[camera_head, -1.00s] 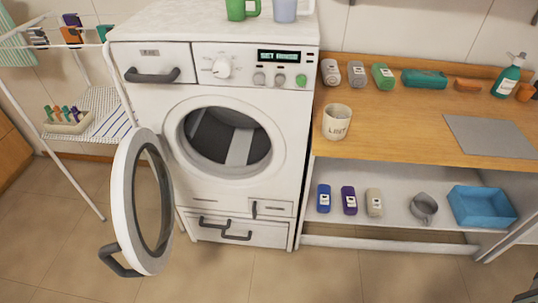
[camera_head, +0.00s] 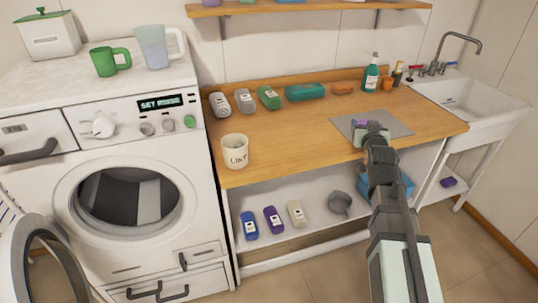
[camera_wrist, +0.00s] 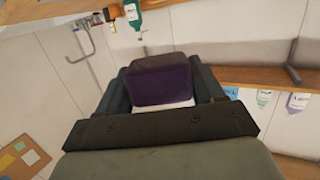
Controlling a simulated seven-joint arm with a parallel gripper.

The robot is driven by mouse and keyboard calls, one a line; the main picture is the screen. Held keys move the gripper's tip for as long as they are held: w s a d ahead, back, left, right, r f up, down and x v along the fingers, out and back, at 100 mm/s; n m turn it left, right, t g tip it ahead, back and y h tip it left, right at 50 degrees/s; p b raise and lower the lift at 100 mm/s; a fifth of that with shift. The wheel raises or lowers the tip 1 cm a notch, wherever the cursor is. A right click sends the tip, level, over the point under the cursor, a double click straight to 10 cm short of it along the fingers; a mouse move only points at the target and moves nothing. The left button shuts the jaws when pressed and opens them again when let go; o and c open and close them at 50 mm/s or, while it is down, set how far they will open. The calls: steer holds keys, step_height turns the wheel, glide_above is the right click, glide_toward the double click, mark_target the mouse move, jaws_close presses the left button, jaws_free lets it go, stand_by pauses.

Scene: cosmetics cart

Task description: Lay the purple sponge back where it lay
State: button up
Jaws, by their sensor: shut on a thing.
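The purple sponge (camera_wrist: 162,82) is between the two fingers of my gripper (camera_wrist: 170,92), which is shut on it. In the head view my gripper (camera_head: 369,131) is over the grey mat (camera_head: 399,121) on the wooden counter. A small purple part of the sponge (camera_head: 360,122) shows past the fingertips there. Whether the sponge touches the mat or hangs above it, I cannot tell. My arm hides part of the mat.
A white sink (camera_head: 470,98) is right of the counter (camera_head: 290,130). A teal bottle (camera_head: 371,79) and an orange item (camera_head: 387,84) stand behind the mat. A LINT cup (camera_head: 235,151) stands at the left. Another purple item (camera_head: 449,182) lies below the sink. The middle counter is clear.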

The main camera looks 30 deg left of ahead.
mark_target(269, 155)
steer(key=shift+s+a+f+n+g+y, duration=0.6)
steer(key=shift+s+a+n+g+y, duration=1.2)
steer(key=shift+a, duration=5.5)
steer(key=shift+s+a+f+n+g+y, duration=0.1)
steer(key=shift+s+a+f+n+y, duration=0.95)
steer(key=shift+s+a, duration=4.05)
steer(key=shift+m+y, duration=0.25)
steer(key=shift+y, duration=0.1)
steer(key=shift+w+a+f, duration=0.7)
steer(key=shift+w+f, duration=0.05)
steer(key=shift+f, duration=0.75)
steer(key=shift+w+a+f, duration=0.7)
steer(key=shift+a+f, duration=0.05)
steer(key=shift+f, duration=0.8)
steer(key=shift+w+a+f, duration=0.7)
steer(key=shift+w+f, duration=0.05)
steer(key=shift+f, duration=0.75)
steer(key=shift+f, duration=0.1)
steer(key=o, duration=1)
